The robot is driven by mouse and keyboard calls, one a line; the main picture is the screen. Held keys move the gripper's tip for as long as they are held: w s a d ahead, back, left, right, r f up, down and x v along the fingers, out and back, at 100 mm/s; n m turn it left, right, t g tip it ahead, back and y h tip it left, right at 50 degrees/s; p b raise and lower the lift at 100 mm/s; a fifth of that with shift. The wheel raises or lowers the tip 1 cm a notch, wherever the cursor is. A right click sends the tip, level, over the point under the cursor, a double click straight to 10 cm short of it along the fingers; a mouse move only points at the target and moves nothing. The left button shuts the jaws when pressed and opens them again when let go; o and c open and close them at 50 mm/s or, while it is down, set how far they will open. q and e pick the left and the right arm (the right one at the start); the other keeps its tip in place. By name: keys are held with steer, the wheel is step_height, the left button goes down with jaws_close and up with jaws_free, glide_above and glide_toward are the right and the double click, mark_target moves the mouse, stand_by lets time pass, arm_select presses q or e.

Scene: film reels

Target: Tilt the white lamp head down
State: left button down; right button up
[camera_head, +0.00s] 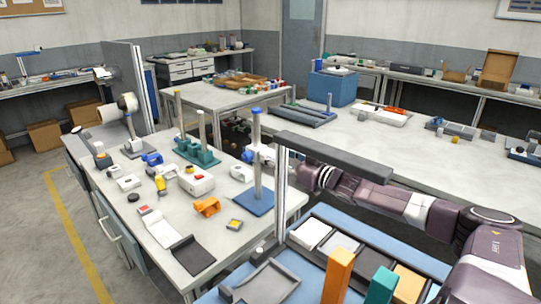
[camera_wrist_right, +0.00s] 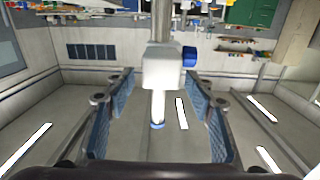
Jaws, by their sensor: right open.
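A white block-like head (camera_wrist_right: 163,66) with a blue knob (camera_wrist_right: 190,56) sits on an upright grey post (camera_head: 257,140) with a blue cap and a blue base (camera_head: 254,202). I take this to be the lamp head. In the head view, it is partly hidden near my right gripper (camera_head: 268,157), which comes in from the right at that height. In the right wrist view, my right gripper (camera_wrist_right: 158,80) is open, with the white head ahead between its blue pads, apparently without contact. My left gripper is out of view.
A grey overhanging bar on a post (camera_head: 330,157) stands in front of my right arm. A teal stand (camera_head: 197,152), a white box (camera_head: 196,182) and an orange part (camera_head: 207,207) crowd the bench. A cream round-headed device (camera_head: 127,102) stands at its back left.

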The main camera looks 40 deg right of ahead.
steer(key=shift+w+a, duration=0.1)
steer(key=shift+w, duration=0.9)
steer(key=shift+c, duration=0.5)
steer(key=c, duration=1.1)
steer(key=shift+o, duration=0.2)
